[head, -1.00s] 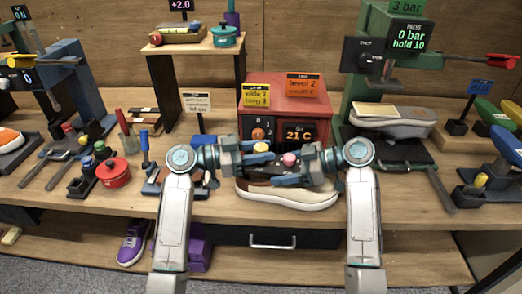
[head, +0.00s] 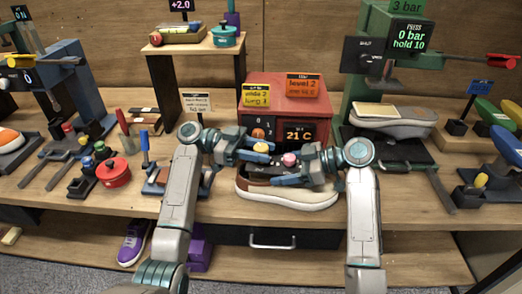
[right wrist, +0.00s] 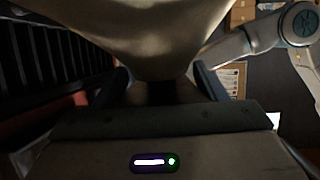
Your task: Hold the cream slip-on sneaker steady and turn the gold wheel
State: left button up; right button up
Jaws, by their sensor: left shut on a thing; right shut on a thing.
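The cream slip-on sneaker (head: 290,198) lies on the bench in front of the red box, its pale sole toward me; the grippers hide much of its brown and dark upper part. My left gripper (head: 264,150) is shut at a small yellow-gold round piece, which I take for the gold wheel (head: 261,147), above the sneaker's left part. My right gripper (head: 289,172) is lower and is shut on the sneaker from the right. In the right wrist view a large cream shape (right wrist: 150,40) fills the space between the fingers (right wrist: 162,85).
The red box (head: 300,92) with a "21 C" display stands close behind. A pink round piece (head: 289,160) is beside my right gripper. A red pot (head: 113,172) and tool stands are left; a green press (head: 385,60) with a grey shoe (head: 393,118) is right.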

pick_arm(q)
jog(key=shift+f, duration=0.1)
jog(key=o, duration=1)
jog(key=shift+c, duration=0.2)
jog(key=v, duration=1.2)
